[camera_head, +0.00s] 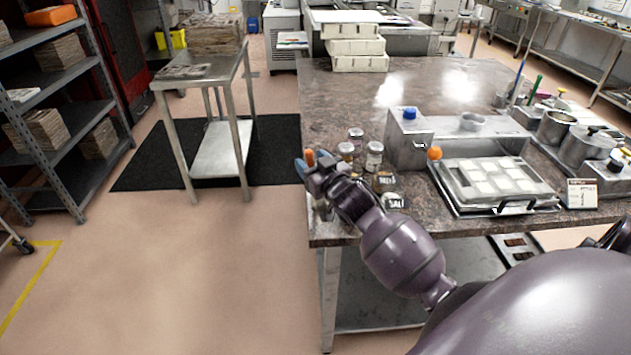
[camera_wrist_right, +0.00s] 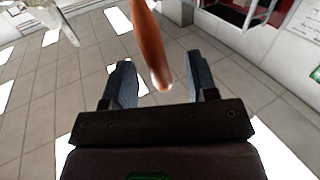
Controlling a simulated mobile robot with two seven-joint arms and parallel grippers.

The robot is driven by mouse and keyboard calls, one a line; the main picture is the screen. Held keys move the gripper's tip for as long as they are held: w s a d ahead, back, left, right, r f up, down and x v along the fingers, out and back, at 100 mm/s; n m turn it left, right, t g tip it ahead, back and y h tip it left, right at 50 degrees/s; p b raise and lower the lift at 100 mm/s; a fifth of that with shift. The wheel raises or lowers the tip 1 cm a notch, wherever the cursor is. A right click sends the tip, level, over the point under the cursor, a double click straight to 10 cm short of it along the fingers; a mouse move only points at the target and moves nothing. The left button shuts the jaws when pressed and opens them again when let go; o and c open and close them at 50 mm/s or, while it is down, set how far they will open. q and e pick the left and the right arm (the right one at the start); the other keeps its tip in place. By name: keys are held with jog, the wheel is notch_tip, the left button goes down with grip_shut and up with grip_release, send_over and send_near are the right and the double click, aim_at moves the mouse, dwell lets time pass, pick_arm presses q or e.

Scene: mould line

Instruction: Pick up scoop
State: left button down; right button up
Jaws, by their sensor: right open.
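An orange-brown handle (camera_wrist_right: 150,40), which looks like the scoop's, shows in the right wrist view. It hangs in from the top edge, and its rounded end lies between the two fingers. In the head view, a small orange piece (camera_head: 310,157) shows at my gripper by the table's left edge; the rest of the scoop is hidden or out of frame. My right gripper (camera_head: 306,167) is open, with blue-grey fingers on both sides of the handle in the right wrist view (camera_wrist_right: 161,78). Gaps show between handle and fingers. My left gripper is not in view.
Several small jars (camera_head: 374,157) stand close right of my right gripper on the stone-topped table (camera_head: 440,95). A metal box (camera_head: 408,140), an orange ball (camera_head: 434,153) and a tray (camera_head: 470,208) are farther right. Floor left of the table is clear up to a steel cart (camera_head: 222,148).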

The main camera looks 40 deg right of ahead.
jog(key=shift+w+d, duration=0.1)
jog(key=shift+w, duration=0.65)
grip_shut()
